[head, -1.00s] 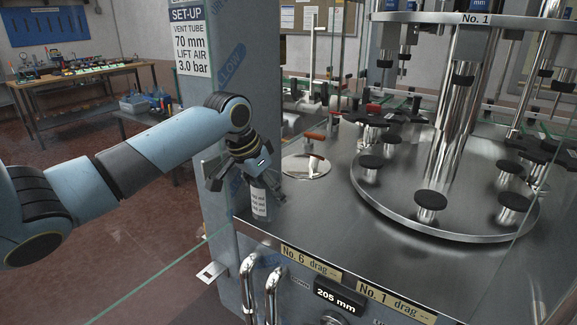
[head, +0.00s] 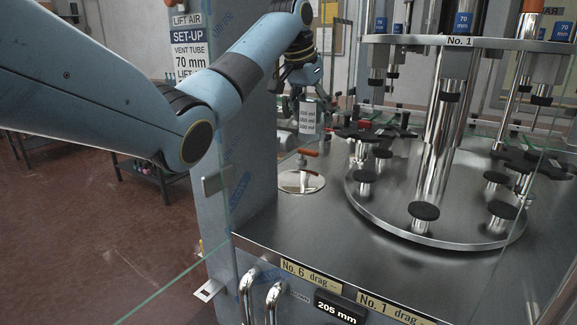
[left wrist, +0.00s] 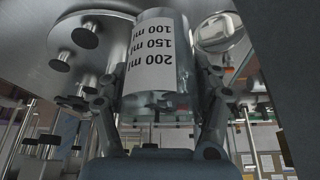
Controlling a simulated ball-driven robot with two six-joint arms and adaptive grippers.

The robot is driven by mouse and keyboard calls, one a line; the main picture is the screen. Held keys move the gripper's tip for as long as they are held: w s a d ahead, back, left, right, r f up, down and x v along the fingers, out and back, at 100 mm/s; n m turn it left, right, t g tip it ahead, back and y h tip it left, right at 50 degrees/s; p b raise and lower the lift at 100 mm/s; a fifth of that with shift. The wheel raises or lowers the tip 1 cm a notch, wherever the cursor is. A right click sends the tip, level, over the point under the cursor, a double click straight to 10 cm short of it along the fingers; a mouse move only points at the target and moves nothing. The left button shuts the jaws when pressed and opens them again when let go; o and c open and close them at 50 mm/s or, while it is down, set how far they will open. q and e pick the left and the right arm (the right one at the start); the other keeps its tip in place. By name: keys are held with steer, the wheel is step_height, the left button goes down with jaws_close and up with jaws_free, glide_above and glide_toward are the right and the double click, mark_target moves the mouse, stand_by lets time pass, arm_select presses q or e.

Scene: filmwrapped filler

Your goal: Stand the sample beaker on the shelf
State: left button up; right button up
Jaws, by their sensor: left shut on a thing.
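The sample beaker is a clear cylinder with a white volume label, and its label shows in the head view (head: 308,118). In the left wrist view the beaker (left wrist: 158,65) fills the middle, between the two fingers. My left gripper (head: 304,92) is shut on the beaker and holds it in the air above the steel deck, beyond the round bright disc. It also shows in the left wrist view (left wrist: 160,95). I cannot make out the shelf for certain in either view. My right gripper is not in view.
A steel deck (head: 300,225) carries a round turntable (head: 385,225) with several black-topped posts. A bright disc (head: 301,181) lies flush left of it. A blue-wrapped column (head: 238,190) stands left of the deck. Clear guard panels with greenish edges cross the scene.

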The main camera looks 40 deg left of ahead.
arm_select(q)
steer(key=w+d+r, duration=0.2)
steer(key=r, duration=1.1)
steer(key=w+d+r, duration=0.3)
steer(key=r, duration=1)
steer(key=shift+r+m, duration=0.2)
steer(key=shift+m, duration=0.1)
steer(key=shift+w+d+f, duration=0.1)
steer(key=shift+w+d, duration=0.05)
